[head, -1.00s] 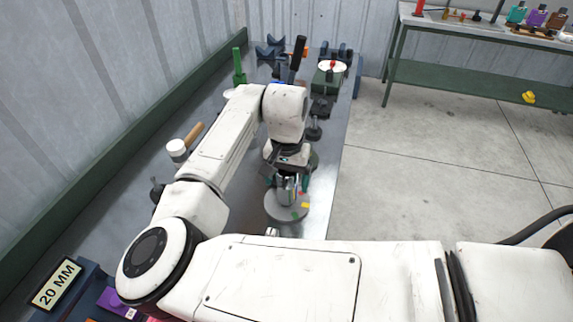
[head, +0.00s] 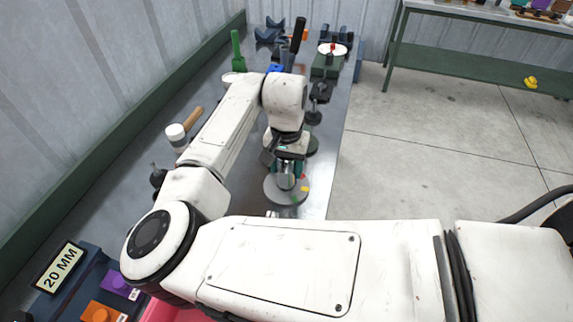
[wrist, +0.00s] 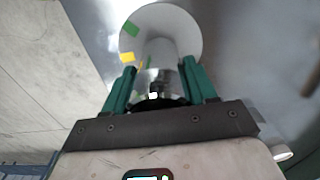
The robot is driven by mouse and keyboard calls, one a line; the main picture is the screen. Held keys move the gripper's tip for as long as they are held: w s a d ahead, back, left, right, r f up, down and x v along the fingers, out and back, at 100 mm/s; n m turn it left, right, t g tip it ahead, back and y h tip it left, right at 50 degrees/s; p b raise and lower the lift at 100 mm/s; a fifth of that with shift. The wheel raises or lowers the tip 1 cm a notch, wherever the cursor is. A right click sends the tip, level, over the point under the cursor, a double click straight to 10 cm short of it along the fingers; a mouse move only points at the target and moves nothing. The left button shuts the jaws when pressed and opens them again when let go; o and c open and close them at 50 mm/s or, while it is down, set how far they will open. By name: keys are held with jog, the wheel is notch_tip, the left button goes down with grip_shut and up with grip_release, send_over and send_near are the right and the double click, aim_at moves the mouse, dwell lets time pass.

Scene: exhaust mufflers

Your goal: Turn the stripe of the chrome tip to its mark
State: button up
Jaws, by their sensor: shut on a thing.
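The chrome tip (wrist: 158,82) is a shiny upright cylinder between the green fingers of my gripper (wrist: 158,66). My gripper is shut on it from both sides. It stands on or just above a round grey disc (wrist: 185,25), which carries a green mark (wrist: 131,28) and a yellow mark (wrist: 127,57) near its edge. In the head view, my gripper (head: 287,172) is over the same disc (head: 275,194), near the bench's right edge. The tip's stripe cannot be made out, so its alignment with a mark is unclear.
The metal bench (head: 160,225) runs along the wall. A wooden-handled mallet (head: 177,133) lies left of my arm. A green stand with a white dial (head: 331,50) and dark fixtures stand behind my gripper. Floor to the right is open, with a second table (head: 440,68) beyond.

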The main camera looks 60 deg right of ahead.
jog(key=shift+c, duration=1.2)
jog(key=shift+r, duration=0.1)
jog(key=shift+n+p, duration=0.3)
jog(key=shift+p, duration=0.15)
jog(key=shift+n+p, duration=1.15)
jog(key=shift+n, duration=0.05)
jog(key=shift+n+p, duration=2.2)
jog(key=shift+p, duration=0.15)
jog(key=shift+n+p, duration=0.7)
jog(key=shift+p, duration=0.05)
jog(key=shift+n, duration=0.6)
